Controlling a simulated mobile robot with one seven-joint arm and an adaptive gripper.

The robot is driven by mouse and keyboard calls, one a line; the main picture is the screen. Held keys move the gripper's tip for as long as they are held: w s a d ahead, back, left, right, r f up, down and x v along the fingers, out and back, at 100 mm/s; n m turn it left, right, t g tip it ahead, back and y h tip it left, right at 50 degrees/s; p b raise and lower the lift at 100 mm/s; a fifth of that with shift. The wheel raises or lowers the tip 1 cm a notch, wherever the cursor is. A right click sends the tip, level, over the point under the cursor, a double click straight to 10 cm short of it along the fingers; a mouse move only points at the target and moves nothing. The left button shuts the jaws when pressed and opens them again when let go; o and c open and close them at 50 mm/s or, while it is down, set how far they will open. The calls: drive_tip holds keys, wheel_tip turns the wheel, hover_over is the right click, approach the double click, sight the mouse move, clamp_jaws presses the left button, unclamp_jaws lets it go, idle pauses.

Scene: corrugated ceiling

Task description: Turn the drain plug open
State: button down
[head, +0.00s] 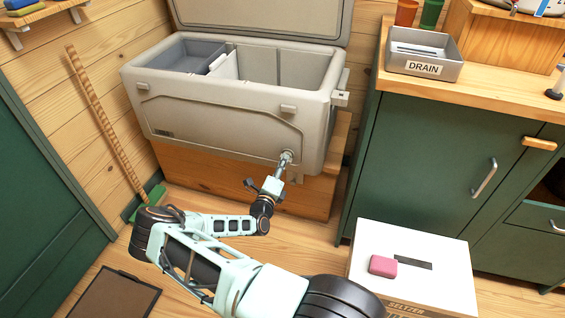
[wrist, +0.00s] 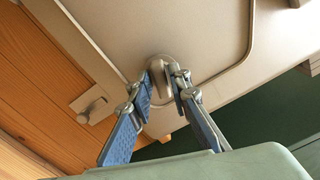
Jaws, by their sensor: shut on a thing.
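The drain plug (wrist: 160,82) is a grey knob on the lower right front of the beige cooler (head: 215,119). It shows small in the head view at the end of my arm (head: 286,157). My gripper (wrist: 163,80) reaches it from the front. Its two fingers with blue pads stand on either side of the plug, shut on it. The plug's handle lies between the fingertips, and part of it is hidden by them. Whether the plug is turned cannot be told.
The cooler stands open on a wooden bench (head: 225,188). A latch-like piece (wrist: 90,108) sits left of the plug. A green cabinet (head: 440,150) with a DRAIN tray (head: 424,71) stands right. A seltzer box (head: 440,270) bears a pink block (head: 383,266). A broom (head: 105,120) leans left.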

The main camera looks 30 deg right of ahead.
drive_tip(key=shift+w+d+r+n, duration=0.1)
drive_tip(key=shift+n, duration=0.85)
drive_tip(key=shift+w+r+n, duration=0.1)
drive_tip(key=shift+n, duration=0.85)
drive_tip(key=shift+s, duration=0.1)
drive_tip(key=c, duration=1.8)
unclamp_jaws()
drive_tip(key=shift+d+f, duration=0.1)
drive_tip(key=shift+f, duration=0.05)
drive_tip(key=shift+o, duration=0.2)
drive_tip(key=shift+f, duration=0.1)
drive_tip(key=v, duration=1.2)
